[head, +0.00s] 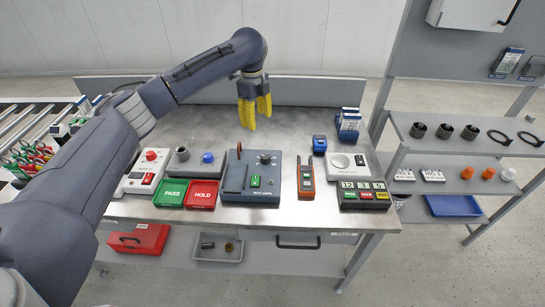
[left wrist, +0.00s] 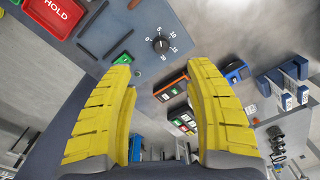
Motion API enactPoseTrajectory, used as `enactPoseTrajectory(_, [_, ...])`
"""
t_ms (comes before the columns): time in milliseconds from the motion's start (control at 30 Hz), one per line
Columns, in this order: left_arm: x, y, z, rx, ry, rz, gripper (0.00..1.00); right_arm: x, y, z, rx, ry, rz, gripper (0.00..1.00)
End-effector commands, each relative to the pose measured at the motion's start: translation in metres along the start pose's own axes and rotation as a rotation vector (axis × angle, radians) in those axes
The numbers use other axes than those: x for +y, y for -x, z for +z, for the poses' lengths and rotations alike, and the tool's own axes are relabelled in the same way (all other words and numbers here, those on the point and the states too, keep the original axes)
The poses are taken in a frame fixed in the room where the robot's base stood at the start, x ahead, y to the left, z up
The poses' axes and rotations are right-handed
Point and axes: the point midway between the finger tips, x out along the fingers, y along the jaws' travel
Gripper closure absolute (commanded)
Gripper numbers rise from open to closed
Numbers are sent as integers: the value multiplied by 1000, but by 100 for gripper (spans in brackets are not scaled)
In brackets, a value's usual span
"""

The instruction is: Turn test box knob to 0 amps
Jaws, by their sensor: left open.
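The test box (head: 232,180) is a blue-grey box near the front middle of the bench. Its black knob (head: 265,158) is at the box's upper right. In the left wrist view the knob (left wrist: 160,44) sits in a dial marked 0, 5, 10, 15 and 20; I cannot tell its exact setting. My left gripper (head: 255,108) has yellow fingers, is open and empty, and hangs above the bench behind the box. In the left wrist view its fingers (left wrist: 163,95) are spread, with the knob beyond them, untouched. My right gripper is not in view.
Green PASS (head: 171,193) and red HOLD (head: 202,194) trays lie left of the box. An orange handheld meter (head: 306,178) and a display unit (head: 364,195) are to its right. The back of the bench is mostly clear.

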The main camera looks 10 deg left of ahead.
Motion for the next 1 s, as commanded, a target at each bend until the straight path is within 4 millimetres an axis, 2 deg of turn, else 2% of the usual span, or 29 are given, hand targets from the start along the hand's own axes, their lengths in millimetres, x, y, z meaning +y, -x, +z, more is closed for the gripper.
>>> enactPoseTrajectory(100, [-2, 5, -16, -16, -61, 21, 47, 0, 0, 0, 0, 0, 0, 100])
enactPoseTrajectory(233, [-2, 3, -21, -25, -86, 31, 47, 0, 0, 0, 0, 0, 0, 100])
enactPoseTrajectory(367, [-2, -9, -22, -24, -89, 35, 47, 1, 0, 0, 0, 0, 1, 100])
enactPoseTrajectory(1000, [2, -120, -18, -24, -86, 34, 47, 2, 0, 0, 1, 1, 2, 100])
